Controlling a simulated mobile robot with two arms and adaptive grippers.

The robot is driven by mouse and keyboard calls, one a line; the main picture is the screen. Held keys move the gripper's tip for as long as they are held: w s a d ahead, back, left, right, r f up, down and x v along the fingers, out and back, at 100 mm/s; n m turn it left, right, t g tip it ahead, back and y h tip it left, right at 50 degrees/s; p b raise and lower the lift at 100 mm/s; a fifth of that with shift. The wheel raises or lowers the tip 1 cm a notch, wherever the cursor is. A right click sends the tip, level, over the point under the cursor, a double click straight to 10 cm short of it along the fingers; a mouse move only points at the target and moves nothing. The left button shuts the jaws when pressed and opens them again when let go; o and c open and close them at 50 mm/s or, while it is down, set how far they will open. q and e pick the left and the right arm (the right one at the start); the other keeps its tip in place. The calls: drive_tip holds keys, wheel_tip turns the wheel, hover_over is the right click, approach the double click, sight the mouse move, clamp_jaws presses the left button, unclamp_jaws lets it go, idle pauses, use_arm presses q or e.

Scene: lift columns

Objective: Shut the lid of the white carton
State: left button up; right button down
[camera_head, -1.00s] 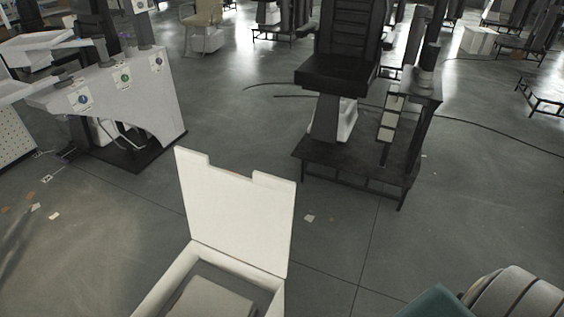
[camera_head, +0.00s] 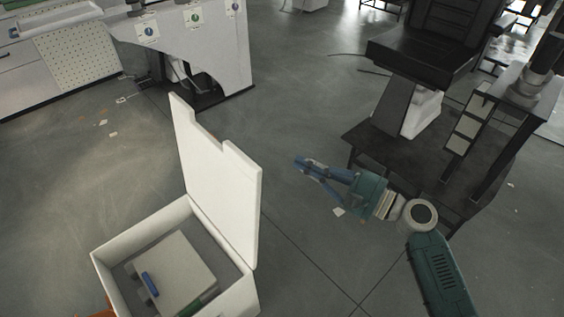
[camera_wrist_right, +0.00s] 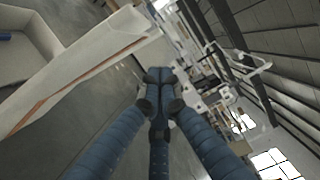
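The white carton (camera_head: 158,228) stands at the lower left of the head view with its lid (camera_head: 215,175) raised, hinged on the far right side. My right gripper (camera_head: 299,161) is to the right of the lid, apart from it, pointing left toward it. Its blue fingers meet at the tips with nothing between them; in the right wrist view the fingertips (camera_wrist_right: 160,76) also come together. That view shows white carton panels (camera_wrist_right: 85,62) at upper left. My left gripper is not in view.
Inside the carton lie a pale block (camera_head: 178,270), a blue object (camera_head: 150,284) and a green object (camera_head: 197,303). A dark machine on a black platform (camera_head: 400,160) stands behind my right arm. A white machine (camera_head: 215,50) stands behind the carton. Open grey floor lies between.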

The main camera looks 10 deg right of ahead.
drive_tip(key=w+a+p, duration=0.3)
drive_tip(key=a+p, duration=0.1)
drive_tip(key=a, duration=0.6)
drive_tip(key=shift+w+a+r+p, duration=0.15)
drive_tip(key=shift+w+r+p, duration=0.2)
